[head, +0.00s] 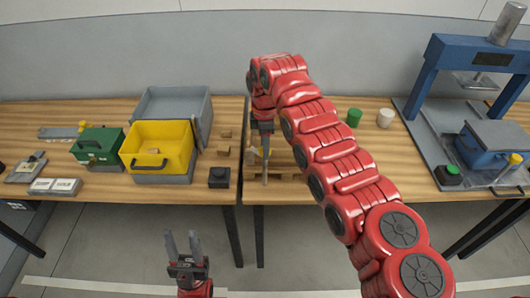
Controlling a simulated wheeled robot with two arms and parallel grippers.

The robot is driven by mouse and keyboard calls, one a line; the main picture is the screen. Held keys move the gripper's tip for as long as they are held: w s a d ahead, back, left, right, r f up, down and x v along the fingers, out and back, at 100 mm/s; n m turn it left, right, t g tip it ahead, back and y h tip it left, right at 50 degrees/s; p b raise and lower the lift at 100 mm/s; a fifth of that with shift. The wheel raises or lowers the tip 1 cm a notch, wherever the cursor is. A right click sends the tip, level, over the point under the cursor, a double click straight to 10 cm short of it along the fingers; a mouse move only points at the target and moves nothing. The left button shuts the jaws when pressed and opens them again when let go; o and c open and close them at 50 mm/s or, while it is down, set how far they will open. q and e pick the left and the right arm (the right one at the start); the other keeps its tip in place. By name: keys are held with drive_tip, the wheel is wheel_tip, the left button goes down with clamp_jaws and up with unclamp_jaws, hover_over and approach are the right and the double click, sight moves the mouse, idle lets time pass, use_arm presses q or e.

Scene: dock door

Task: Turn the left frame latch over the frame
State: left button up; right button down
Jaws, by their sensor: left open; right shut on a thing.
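My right gripper (265,148) points down at the front edge of the right table, near the gap between the tables. It is shut on a small tan piece (265,173); the fingers and my red arm hide part of it. Low tan wooden parts (288,176) lie beside it, partly behind my arm. I cannot tell which of these is the left frame latch or the frame, nor how the latch is turned. My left gripper (182,244) is open and empty, low in front of the left table and apart from everything.
The left table (60,115) holds a yellow bin (157,143), a green box (97,145), a grey open case (173,100), a black block (219,177) and small wooden blocks (223,151). A blue press (415,85) and blue box (490,145) stand on the right table.

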drive_tip(key=m+b, duration=0.2)
drive_tip(key=m, duration=0.1)
drive_tip(key=shift+f, duration=0.1)
drive_tip(key=m+b, duration=0.1)
drive_tip(key=m, duration=0.1)
drive_tip(key=shift+m+b, duration=0.3)
drive_tip(key=m+b, duration=0.1)
drive_tip(key=m, duration=0.2)
drive_tip(key=shift+r+m+b, duration=0.2)
drive_tip(key=shift+m+b, duration=0.35)
drive_tip(key=shift+m, duration=0.35)
drive_tip(key=shift+c, duration=1.9)
unclamp_jaws()
